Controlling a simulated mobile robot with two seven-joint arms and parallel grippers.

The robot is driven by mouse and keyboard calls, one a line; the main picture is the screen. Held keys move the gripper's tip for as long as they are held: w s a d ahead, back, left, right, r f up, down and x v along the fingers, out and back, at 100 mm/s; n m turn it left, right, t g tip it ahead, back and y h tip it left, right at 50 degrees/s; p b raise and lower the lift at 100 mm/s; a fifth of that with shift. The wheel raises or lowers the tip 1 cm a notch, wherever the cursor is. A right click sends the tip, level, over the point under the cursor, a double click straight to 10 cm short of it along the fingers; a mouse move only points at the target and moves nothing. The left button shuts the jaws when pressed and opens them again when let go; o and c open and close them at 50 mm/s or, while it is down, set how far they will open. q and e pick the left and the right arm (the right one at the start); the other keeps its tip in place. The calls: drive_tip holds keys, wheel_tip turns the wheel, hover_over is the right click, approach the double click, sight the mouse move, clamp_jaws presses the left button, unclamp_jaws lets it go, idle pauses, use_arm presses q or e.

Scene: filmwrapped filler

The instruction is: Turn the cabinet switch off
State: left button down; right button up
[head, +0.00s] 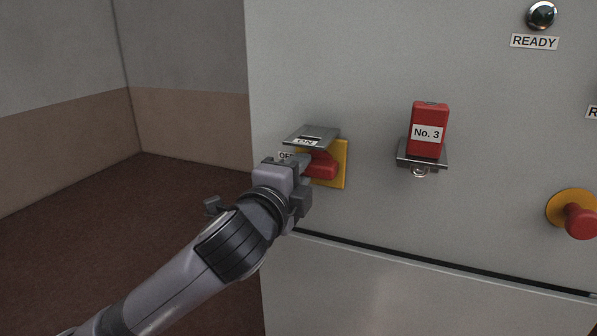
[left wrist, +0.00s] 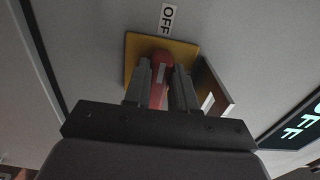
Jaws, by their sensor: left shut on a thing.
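The cabinet switch has a red handle (head: 322,168) on a yellow plate (head: 341,163), near the left edge of the grey cabinet front. The handle (left wrist: 160,72) and plate (left wrist: 133,52) also show in the left wrist view. My left gripper (head: 304,166) is at the switch, its two fingers (left wrist: 163,84) on either side of the handle and shut on it. A grey metal flap (head: 318,132) marked ON juts out above the handle. An OFF label (head: 286,156) is left of the plate, partly hidden in the head view; it is clear in the left wrist view (left wrist: 168,18). My right gripper is not in view.
Right of the switch, a red No. 3 block (head: 429,118) sits on a metal bracket (head: 428,163). A red knob (head: 581,222) on a yellow base and a lamp (head: 541,15) above a READY label are further right. Open floor (head: 130,220) lies left of the cabinet.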

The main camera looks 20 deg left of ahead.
use_arm(q)
drive_tip(key=c, duration=0.9)
unclamp_jaws()
drive_tip(key=shift+s+a+b, duration=0.1)
drive_tip(key=shift+s+b, duration=0.35)
drive_tip(key=shift+s, duration=3.1)
